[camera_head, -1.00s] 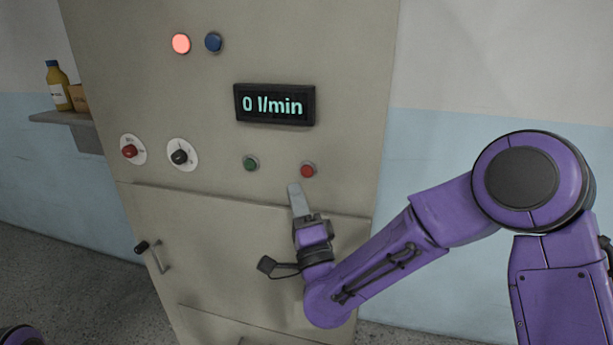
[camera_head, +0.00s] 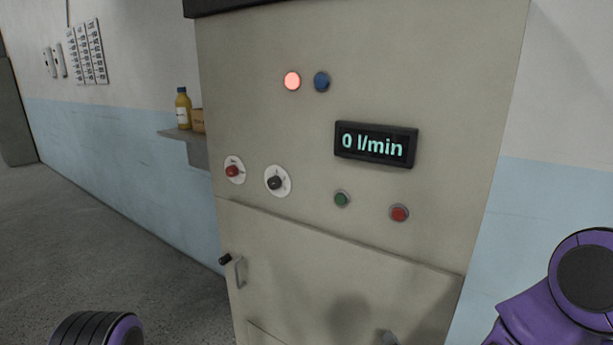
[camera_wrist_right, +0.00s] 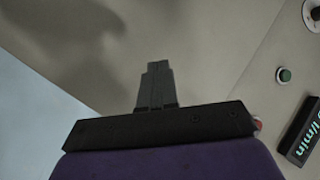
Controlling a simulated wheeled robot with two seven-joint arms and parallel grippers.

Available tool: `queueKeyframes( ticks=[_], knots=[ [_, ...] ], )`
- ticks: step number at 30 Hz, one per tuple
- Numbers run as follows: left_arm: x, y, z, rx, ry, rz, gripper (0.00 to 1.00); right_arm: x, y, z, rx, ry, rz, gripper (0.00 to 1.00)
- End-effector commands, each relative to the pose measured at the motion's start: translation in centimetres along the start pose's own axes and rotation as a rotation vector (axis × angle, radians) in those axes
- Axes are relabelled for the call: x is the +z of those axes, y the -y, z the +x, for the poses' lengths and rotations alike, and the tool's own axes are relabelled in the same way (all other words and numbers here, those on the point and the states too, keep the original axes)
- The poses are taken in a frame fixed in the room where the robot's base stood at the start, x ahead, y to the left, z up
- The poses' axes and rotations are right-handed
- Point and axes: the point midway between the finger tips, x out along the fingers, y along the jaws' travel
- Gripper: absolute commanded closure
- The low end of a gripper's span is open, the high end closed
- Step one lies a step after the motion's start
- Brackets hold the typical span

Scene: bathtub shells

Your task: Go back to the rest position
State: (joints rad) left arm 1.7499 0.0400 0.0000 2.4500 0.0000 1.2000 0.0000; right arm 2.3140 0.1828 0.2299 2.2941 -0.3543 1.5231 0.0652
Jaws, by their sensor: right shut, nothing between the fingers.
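My right gripper (camera_head: 388,338) shows only as a grey tip at the bottom edge of the head view, in front of the cabinet's lower door. In the right wrist view its dark fingers (camera_wrist_right: 156,82) are shut together with nothing between them. They are apart from the red button (camera_head: 399,213) and the green button (camera_head: 341,199). My right arm shows at the lower right of the head view. A part of my left arm shows at the bottom left, but my left gripper is out of view.
The beige cabinet (camera_head: 450,120) stands close ahead, with a display (camera_head: 376,145) reading 0 l/min, a lit red lamp (camera_head: 292,81), a blue button (camera_head: 321,82), two knobs and a door handle (camera_head: 238,272). A shelf (camera_head: 182,134) holds a yellow bottle (camera_head: 183,108). Floor at left is clear.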

Motion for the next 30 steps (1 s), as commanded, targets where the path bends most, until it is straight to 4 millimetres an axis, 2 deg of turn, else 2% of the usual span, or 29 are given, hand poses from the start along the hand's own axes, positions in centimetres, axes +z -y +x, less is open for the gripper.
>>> queueKeyframes(
  ticks=[1, 3, 5, 6, 8, 9, 12, 15, 18, 30],
  knots=[
    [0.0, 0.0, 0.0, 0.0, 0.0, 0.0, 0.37, 2.3, -3.9, -1.2, 0.105, 0.072, -0.054, 1.0],
    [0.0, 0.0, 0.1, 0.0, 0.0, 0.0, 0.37, 5.1, -9.2, -3.6, 0.254, 0.174, -0.126, 1.0],
    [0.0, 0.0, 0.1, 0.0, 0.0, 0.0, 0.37, 7.2, -13.6, -6.3, 0.378, 0.263, -0.183, 1.0],
    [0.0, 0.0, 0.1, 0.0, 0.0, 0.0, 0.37, 8.4, -16.4, -8.4, 0.46, 0.32, -0.216, 1.0],
    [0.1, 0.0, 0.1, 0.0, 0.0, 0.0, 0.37, 9.9, -20.2, -11.9, 0.574, 0.403, -0.263, 1.0],
    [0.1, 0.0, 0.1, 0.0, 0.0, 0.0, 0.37, 10.6, -22.4, -14.2, 0.645, 0.451, -0.289, 1.0],
    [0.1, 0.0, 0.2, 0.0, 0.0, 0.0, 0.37, 11.8, -26.6, -19.3, 0.778, 0.538, -0.341, 1.0],
    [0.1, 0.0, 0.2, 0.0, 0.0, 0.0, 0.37, 12.7, -28.8, -22.6, 0.839, 0.599, -0.376, 1.0],
    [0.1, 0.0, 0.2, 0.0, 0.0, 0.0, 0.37, 13.3, -29.5, -23.8, 0.857, 0.628, -0.382, 1.0],
    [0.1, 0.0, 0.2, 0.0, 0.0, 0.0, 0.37, 13.4, -29.5, -23.8, 0.856, 0.628, -0.38, 1.0]
  ],
)
